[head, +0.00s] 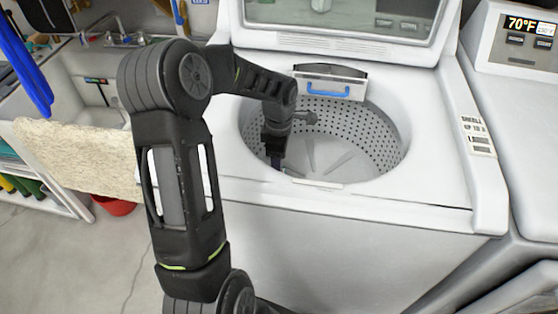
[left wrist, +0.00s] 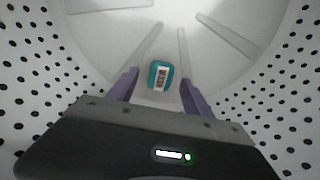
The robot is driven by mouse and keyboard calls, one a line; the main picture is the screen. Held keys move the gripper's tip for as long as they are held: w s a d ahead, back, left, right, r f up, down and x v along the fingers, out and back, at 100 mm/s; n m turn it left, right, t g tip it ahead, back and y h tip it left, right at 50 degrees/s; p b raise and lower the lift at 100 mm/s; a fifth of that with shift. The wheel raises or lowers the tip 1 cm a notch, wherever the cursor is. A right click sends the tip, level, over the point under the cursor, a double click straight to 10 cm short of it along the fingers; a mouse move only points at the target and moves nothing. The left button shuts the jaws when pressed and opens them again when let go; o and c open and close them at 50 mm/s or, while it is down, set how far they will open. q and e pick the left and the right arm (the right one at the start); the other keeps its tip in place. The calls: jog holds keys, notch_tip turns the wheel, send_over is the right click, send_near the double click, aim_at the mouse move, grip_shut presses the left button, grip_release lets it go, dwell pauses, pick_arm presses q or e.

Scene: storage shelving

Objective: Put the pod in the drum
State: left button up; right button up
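The pod (left wrist: 160,75) is a small teal piece with a white and dark label. In the left wrist view it shows between my left gripper's fingertips, with a gap on both sides, over the drum's light floor. I cannot tell for certain whether it rests on that floor. My left gripper (left wrist: 159,77) is open and points down inside the drum. In the head view the gripper (head: 276,163) is at the drum's left front, with its fingertips partly hidden by the rim. The drum (head: 350,135) has a perforated wall and pale fins. My right gripper is not in view.
The washer lid (head: 340,20) stands open behind the drum. A dispenser with a blue handle (head: 328,91) sits at the drum's back rim. Another appliance (head: 515,110) is at the right. A sink (head: 85,75) and a beige cloth (head: 80,155) are at the left.

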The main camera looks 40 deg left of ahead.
pick_arm(q)
jog(key=shift+r, duration=0.15)
jog(key=shift+r+p, duration=0.25)
jog(key=shift+p, duration=0.1)
notch_tip(320, 180, up, 12)
jog(key=p, duration=0.1)
jog(key=shift+r, duration=0.25)
jog(key=shift+r, duration=0.1)
dwell(0.6)
